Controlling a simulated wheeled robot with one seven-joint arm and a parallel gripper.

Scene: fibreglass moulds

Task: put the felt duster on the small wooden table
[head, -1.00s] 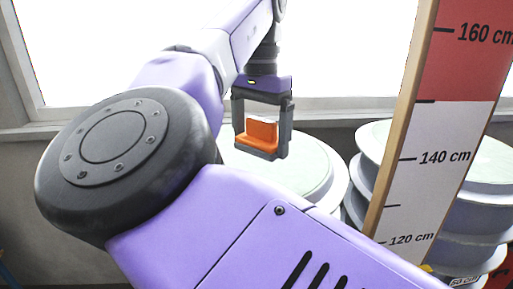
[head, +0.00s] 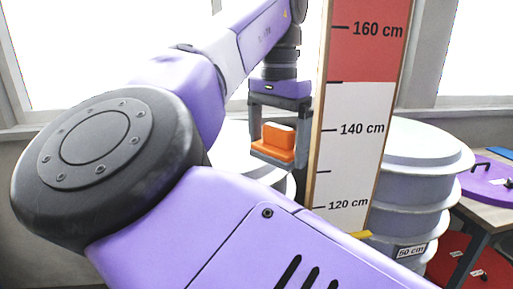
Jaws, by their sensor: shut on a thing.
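My gripper (head: 279,152) hangs pointing down near the middle of the head view, just left of the height board. It is shut on an orange block with a pale top edge, which looks like the felt duster (head: 282,136). The duster is held up in the air, clear of any surface. A table with a light wooden top (head: 490,214) shows in part at the right edge. I cannot tell whether it is the small wooden table. My gripper is well to the left of it.
A tall red and white height board (head: 351,130) stands just right of my gripper. A stack of pale round moulds (head: 412,190) stands between the board and the table. A purple round piece (head: 488,180) lies on the table. Another pale mould (head: 232,140) is behind my arm.

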